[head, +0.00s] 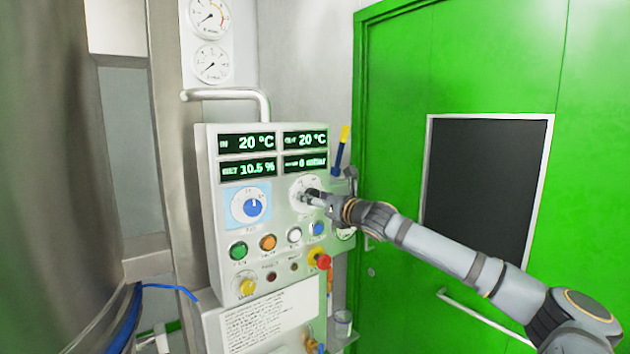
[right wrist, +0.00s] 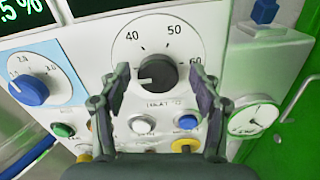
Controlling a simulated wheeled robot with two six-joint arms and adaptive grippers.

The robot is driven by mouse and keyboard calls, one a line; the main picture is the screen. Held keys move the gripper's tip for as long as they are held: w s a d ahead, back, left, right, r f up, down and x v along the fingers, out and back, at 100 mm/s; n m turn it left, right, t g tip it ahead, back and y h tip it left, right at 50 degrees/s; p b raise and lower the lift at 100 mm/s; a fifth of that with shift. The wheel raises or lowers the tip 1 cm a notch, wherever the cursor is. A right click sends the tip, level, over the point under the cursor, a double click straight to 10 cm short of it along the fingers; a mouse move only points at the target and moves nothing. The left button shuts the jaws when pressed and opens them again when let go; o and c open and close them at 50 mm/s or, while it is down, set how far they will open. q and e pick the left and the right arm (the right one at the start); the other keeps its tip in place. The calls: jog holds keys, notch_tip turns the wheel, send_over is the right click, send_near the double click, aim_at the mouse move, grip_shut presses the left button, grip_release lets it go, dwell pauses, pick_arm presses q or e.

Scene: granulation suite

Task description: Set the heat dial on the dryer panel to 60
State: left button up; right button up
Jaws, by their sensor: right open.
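The heat dial is a dark round knob (right wrist: 158,73) on a white scale plate (head: 303,185), with 40, 50 and 60 readable. Its pale pointer mark faces left, below the 40 in the right wrist view. The lower left part of the scale is hidden by a finger. My right gripper (head: 318,199) is open in front of the dial, one finger on each side of the knob. I cannot tell whether the fingers touch it. The dryer panel (head: 228,213) is a white box with green displays. My left gripper is not in view.
A blue dial (head: 252,207) is left of the heat dial. Below are green (head: 239,251), orange (head: 267,243), white (head: 294,235) and blue (head: 318,229) buttons and a red knob (head: 323,262). A green door (head: 395,90) is to the right, a steel vessel (head: 60,180) to the left.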

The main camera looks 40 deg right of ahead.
jog(key=shift+w+a+r, duration=0.1)
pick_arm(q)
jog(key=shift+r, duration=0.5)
pick_arm(e)
jog(key=shift+c, duration=0.2)
jog(key=c, duration=1.1)
